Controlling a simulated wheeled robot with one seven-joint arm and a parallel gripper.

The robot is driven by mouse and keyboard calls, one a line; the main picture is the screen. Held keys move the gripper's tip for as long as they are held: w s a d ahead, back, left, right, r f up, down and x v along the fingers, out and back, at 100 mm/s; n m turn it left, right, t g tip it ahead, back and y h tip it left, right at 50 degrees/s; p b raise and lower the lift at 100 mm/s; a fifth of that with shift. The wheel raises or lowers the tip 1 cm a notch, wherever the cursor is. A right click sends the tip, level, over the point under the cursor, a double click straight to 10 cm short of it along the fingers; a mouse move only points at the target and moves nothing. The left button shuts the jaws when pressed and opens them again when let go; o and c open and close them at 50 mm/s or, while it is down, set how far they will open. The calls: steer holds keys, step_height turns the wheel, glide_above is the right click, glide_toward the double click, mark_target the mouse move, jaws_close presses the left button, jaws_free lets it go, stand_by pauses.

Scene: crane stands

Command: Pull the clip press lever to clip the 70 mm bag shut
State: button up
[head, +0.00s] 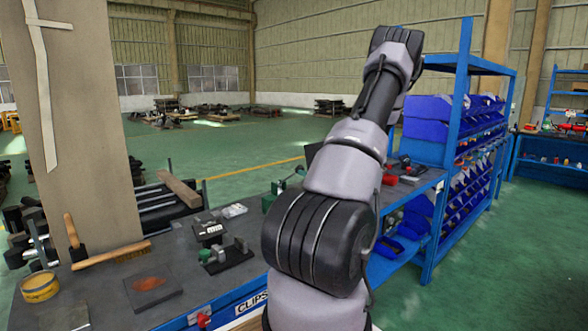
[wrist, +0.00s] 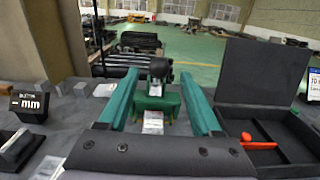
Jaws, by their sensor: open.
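The clip press (wrist: 172,103) is a green body straight ahead in the wrist view, with a black knobbed lever (wrist: 160,68) standing up from it. A green piece that looks like the press (head: 284,185) shows in the head view, partly behind my arm. My gripper (wrist: 158,76) is open, its two teal fingers on either side of the lever in the picture; I see no contact. A small pale item with a printed label (wrist: 153,122) lies at the press front between the fingers. It may be the bag; I cannot tell whether it is closed.
An open black case with a red tool (wrist: 258,143) lies right, beside a sign reading 70 (wrist: 314,84). A gauge display marked mm (wrist: 29,104) and metal blocks stand left.

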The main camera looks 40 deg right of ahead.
steer(key=w, duration=0.8)
steer(key=shift+w+a, duration=0.15)
steer(key=shift+a, duration=0.2)
jaws_close()
stand_by(0.9)
